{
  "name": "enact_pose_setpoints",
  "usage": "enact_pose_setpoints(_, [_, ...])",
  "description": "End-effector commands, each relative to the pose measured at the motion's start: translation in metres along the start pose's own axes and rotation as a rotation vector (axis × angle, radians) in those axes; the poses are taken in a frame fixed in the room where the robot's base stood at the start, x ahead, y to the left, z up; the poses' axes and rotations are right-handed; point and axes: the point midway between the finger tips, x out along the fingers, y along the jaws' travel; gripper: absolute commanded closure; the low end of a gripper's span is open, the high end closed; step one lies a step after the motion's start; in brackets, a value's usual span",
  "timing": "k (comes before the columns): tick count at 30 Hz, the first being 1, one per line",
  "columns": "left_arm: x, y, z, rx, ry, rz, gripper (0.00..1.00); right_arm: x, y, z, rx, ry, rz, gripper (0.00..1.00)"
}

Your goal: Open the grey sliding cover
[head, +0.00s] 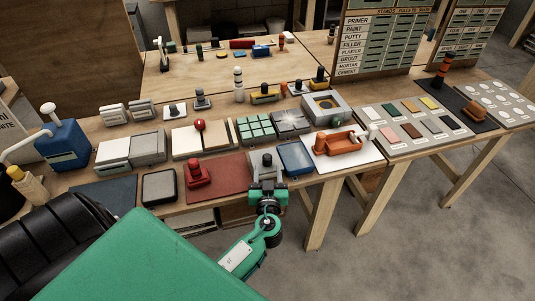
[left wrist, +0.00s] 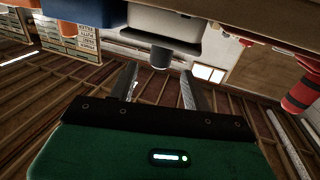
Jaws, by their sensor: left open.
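A small grey block with a short round knob (head: 267,163) stands at the front edge of the workbench; I take it for the grey sliding cover. My left gripper (head: 267,183) is just in front of it in the head view and partly hides its lower part. In the left wrist view, the left gripper (left wrist: 160,88) is open, with its two fingers apart. The grey knob (left wrist: 160,56) shows just beyond the fingertips, roughly centred between them, with the pale block (left wrist: 165,22) behind it. I cannot tell whether they touch. My right gripper is not in view.
A blue tray (head: 295,158) lies right of the block. A red mat (head: 230,172) with a red knobbed piece (head: 197,172) lies left. A white-and-grey box (head: 148,147) and a green-tiled box (head: 256,131) stand farther back. The floor (head: 400,230) in front is clear.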

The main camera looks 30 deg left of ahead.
Motion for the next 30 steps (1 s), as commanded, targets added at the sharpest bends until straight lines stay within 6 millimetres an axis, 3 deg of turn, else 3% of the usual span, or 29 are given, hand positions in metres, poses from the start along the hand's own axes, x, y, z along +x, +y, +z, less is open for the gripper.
enact_pose_setpoints(3, [0.026,0.000,-0.004,0.004,0.002,0.000,0.51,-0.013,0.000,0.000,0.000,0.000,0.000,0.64])
enact_pose_setpoints(9, [0.053,0.000,-0.002,0.002,0.001,0.000,0.51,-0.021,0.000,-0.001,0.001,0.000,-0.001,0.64])
enact_pose_setpoints(22, [0.063,0.000,0.001,0.001,-0.001,0.000,0.51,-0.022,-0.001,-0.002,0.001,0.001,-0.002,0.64])
enact_pose_setpoints(30, [0.063,0.000,0.001,0.001,-0.001,0.000,1.00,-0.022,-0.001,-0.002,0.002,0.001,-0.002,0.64])
